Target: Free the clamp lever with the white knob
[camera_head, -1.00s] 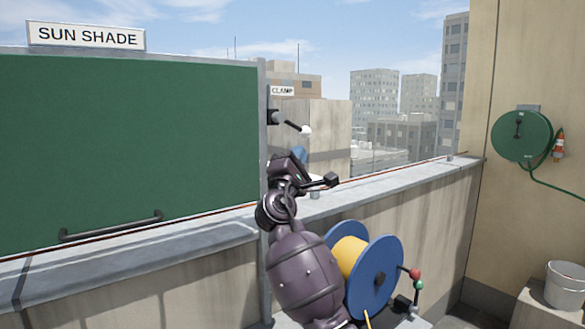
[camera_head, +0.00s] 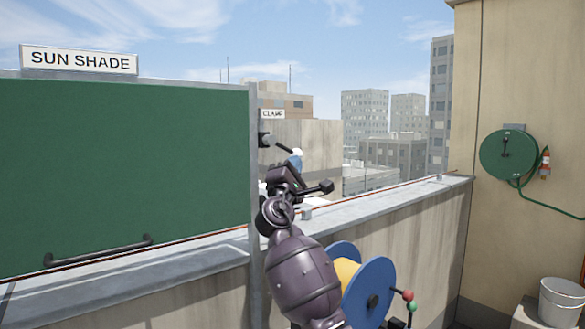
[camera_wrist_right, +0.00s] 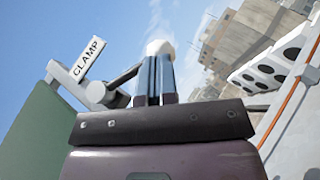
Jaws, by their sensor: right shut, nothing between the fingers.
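The clamp lever (camera_head: 284,148) is a dark arm running down to the right from its dark pivot (camera_head: 264,140) on the post of the green shade, under the CLAMP sign (camera_head: 272,114). Its white knob (camera_head: 299,153) is at the lower right end. My right gripper (camera_head: 296,161) is shut and empty, its blue fingers pointing up just below the knob. In the right wrist view, the knob (camera_wrist_right: 158,47) shows at the tips of the blue fingers (camera_wrist_right: 155,78); I cannot tell whether they touch. My left gripper is out of view.
The green sun shade (camera_head: 120,175) with a dark handle (camera_head: 98,252) fills the left. A parapet ledge (camera_head: 400,199) runs below the clamp. A hose reel (camera_head: 508,155) and bucket (camera_head: 562,302) are at right.

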